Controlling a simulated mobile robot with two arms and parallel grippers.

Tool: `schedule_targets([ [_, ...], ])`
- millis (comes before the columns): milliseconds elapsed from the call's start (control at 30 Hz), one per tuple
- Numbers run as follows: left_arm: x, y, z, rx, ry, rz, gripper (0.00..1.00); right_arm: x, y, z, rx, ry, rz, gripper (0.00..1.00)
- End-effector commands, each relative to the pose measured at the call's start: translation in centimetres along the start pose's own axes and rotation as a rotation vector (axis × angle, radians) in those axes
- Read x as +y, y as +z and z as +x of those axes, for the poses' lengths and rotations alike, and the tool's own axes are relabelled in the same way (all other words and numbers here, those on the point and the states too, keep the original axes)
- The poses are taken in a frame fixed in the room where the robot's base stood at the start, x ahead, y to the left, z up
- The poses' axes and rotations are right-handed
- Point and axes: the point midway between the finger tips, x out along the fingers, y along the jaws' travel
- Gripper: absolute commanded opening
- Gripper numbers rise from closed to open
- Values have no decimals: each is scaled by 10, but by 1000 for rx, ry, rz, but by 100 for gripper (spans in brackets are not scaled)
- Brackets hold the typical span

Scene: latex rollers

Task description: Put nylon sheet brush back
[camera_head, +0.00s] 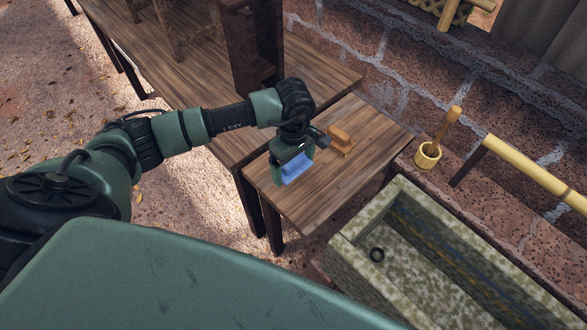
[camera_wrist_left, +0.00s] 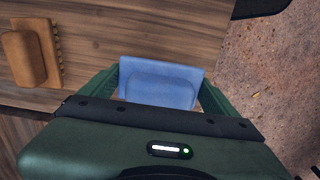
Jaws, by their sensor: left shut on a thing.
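My left gripper (camera_head: 292,164) is shut on a blue brush (camera_head: 297,172), which looks like the nylon sheet brush. The brush is over the small wooden table (camera_head: 314,203), near its left side; I cannot tell whether it touches the top. In the left wrist view the blue brush (camera_wrist_left: 160,84) sits between the two green fingers, its flat back with a raised grip facing the camera. A brown wooden brush (camera_head: 341,139) lies on the table to the right of the gripper, and it also shows in the left wrist view (camera_wrist_left: 24,58). My right gripper is not in view.
A larger wooden table (camera_head: 185,85) with a dark upright post (camera_head: 252,45) adjoins at the upper left. A stone trough (camera_head: 350,252) stands at the lower right. A wooden cup (camera_head: 428,156) with a handle is on the ledge by the brick wall. The small table's front is clear.

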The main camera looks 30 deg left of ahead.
Motion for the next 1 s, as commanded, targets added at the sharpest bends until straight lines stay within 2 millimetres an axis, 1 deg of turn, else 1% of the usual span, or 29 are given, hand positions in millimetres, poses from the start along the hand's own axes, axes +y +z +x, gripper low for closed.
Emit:
schedule_targets([
  [100,0,1,18,-3,-3,0,52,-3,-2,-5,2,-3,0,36],
  [200,0,1,26,-2,-1,0,52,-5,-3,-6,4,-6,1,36],
  [467,0,1,28,-1,0,1,52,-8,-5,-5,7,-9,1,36],
  [600,0,0,32,-1,0,1,52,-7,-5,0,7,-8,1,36],
  [633,0,0,31,-1,0,1,96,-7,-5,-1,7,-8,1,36],
  [667,0,1,31,-1,0,1,100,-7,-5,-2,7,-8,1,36],
  [867,0,1,30,-1,-1,1,100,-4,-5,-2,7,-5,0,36],
  [1000,0,0,24,-1,0,0,100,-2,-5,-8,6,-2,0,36],
])
